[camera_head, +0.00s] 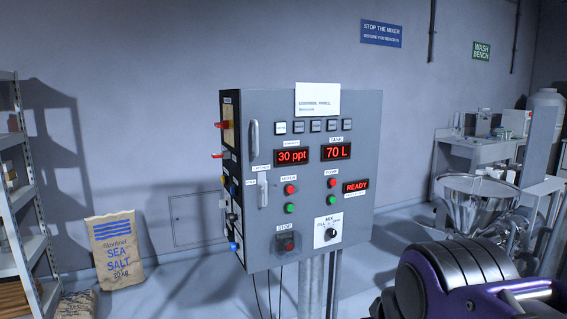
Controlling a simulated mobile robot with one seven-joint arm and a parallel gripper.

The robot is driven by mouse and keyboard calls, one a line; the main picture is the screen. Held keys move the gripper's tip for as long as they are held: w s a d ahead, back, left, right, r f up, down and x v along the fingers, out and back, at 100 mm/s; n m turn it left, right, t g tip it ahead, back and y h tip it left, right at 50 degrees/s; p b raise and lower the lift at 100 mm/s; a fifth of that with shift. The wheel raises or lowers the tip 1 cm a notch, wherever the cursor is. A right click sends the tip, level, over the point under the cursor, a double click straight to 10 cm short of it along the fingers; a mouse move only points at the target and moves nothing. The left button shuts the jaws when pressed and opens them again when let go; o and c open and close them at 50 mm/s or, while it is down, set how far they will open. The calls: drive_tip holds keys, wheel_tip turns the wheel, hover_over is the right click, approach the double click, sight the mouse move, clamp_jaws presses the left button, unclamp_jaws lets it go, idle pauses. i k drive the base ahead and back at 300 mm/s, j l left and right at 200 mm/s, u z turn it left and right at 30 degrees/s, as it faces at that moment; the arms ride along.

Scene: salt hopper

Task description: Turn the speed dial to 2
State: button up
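A grey control panel box (365,110) stands on a post in the middle of the view. A black rotary dial (330,234) sits on a white plate low on its front, right of centre. The plate reads something like "MIX" with small position marks above the knob; they are too small to read surely, and so is the knob's pointing direction. No other rotary dial shows clearly on the front. My gripper is not in view; only a purple and black part of my arm shows at the bottom right, apart from the panel.
A red stop button (288,242) is left of the dial, with red and green buttons above. Displays read 30 ppt, 70 L and READY. A steel hopper (478,200) stands at right behind my arm. Shelves (30,190) and a salt sack (114,252) are at left.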

sight(232, 217)
drive_tip(key=i+j+z, duration=0.1)
drive_tip(key=z, duration=0.4)
drive_tip(key=j+z, duration=0.95)
drive_tip(key=j, duration=0.3)
drive_tip(key=k+j+z, duration=0.1)
drive_tip(key=j+z, duration=0.35)
drive_tip(key=j, duration=0.25)
drive_tip(key=k+j+z, duration=0.1)
drive_tip(key=j, duration=0.3)
drive_tip(key=k+j+z, duration=0.1)
drive_tip(key=j, duration=0.35)
drive_tip(key=k+j+z, duration=0.1)
drive_tip(key=j, duration=0.3)
drive_tip(key=k+j+z, duration=0.1)
drive_tip(key=j, duration=0.25)
drive_tip(key=k+j, duration=0.15)
drive_tip(key=j, duration=0.25)
drive_tip(key=k+j, duration=0.2)
drive_tip(key=j, duration=0.15)
drive_tip(key=k+j, duration=0.15)
drive_tip(key=j, duration=0.25)
drive_tip(key=k+j, duration=0.15)
drive_tip(key=j, duration=0.25)
drive_tip(key=k+j, duration=0.2)
drive_tip(key=j, duration=0.2)
